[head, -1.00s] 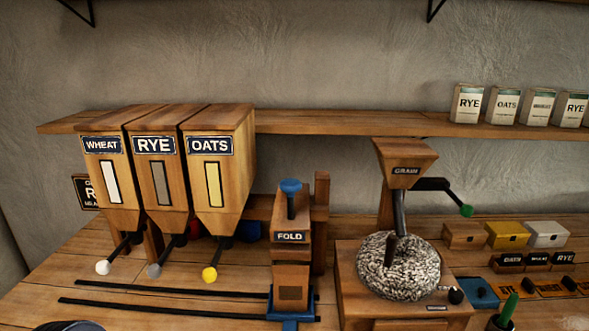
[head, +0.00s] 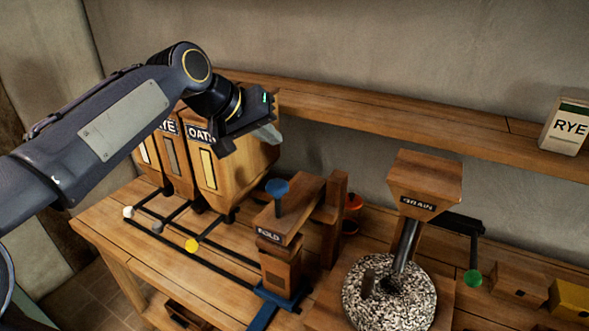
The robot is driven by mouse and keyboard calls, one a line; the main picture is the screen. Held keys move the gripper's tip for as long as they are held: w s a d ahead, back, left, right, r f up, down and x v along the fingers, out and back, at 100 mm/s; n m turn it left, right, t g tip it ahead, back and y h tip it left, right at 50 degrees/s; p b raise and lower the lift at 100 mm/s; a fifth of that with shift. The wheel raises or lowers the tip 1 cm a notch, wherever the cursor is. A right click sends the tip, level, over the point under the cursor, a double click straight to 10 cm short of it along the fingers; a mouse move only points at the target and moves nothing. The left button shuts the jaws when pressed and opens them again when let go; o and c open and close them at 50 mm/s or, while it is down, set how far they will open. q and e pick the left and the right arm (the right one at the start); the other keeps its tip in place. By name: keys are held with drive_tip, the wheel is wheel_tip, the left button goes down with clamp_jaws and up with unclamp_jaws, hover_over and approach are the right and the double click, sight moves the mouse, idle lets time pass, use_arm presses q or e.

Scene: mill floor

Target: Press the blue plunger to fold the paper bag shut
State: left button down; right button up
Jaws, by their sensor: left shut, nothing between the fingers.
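The blue plunger (head: 277,187) stands upright on top of the wooden folding press (head: 285,232), which carries a FOLD label. Its blue cap sits raised on a dark stem. My left gripper (head: 268,135) is shut and empty, held in the air in front of the OATS hopper, above and slightly left of the plunger and apart from it. A brown block, which may be the paper bag (head: 280,270), shows under the press head on the blue base; I cannot tell for sure. My right gripper is not in view.
Wooden hoppers (head: 208,172) stand left of the press, partly hidden by my left arm. A grain mill with a speckled stone (head: 390,292) stands to the right. A shelf (head: 400,118) runs along the wall behind. A wooden post (head: 334,215) rises just behind the press.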

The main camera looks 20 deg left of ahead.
use_arm(q)
drive_tip(key=shift+w+r, duration=0.4)
drive_tip(key=shift+r, duration=0.05)
drive_tip(key=shift+s, duration=0.1)
drive_tip(key=b, duration=0.8)
hover_over(273, 186)
wheel_tip(273, 186, down, 8)
drive_tip(key=shift+f, duration=0.45)
idle(1.2)
drive_tip(key=shift+f, duration=0.4)
